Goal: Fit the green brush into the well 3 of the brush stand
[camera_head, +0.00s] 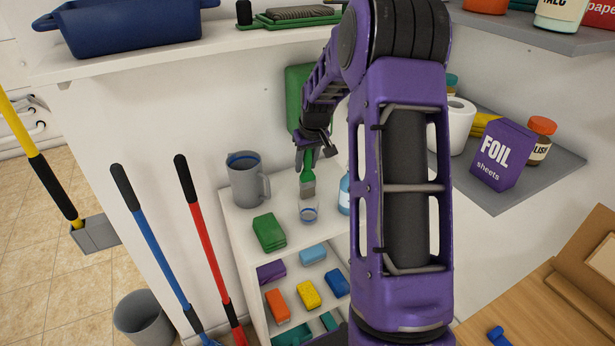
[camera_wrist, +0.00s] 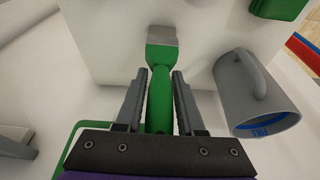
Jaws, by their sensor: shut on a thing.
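The green brush (camera_head: 308,178) hangs bristles down below my gripper (camera_head: 313,142) in the head view. In the wrist view my gripper (camera_wrist: 160,95) is shut on the handle of the brush (camera_wrist: 160,92), with a finger on each side, and its grey bristle end (camera_wrist: 162,35) points away from me.
A grey jug (camera_head: 246,182) stands left of the brush and also shows in the wrist view (camera_wrist: 252,98). A green folded cloth (camera_head: 268,232) lies in front, and a blue bottle (camera_head: 344,194) stands to the right. A green panel (camera_head: 296,92) is behind my gripper.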

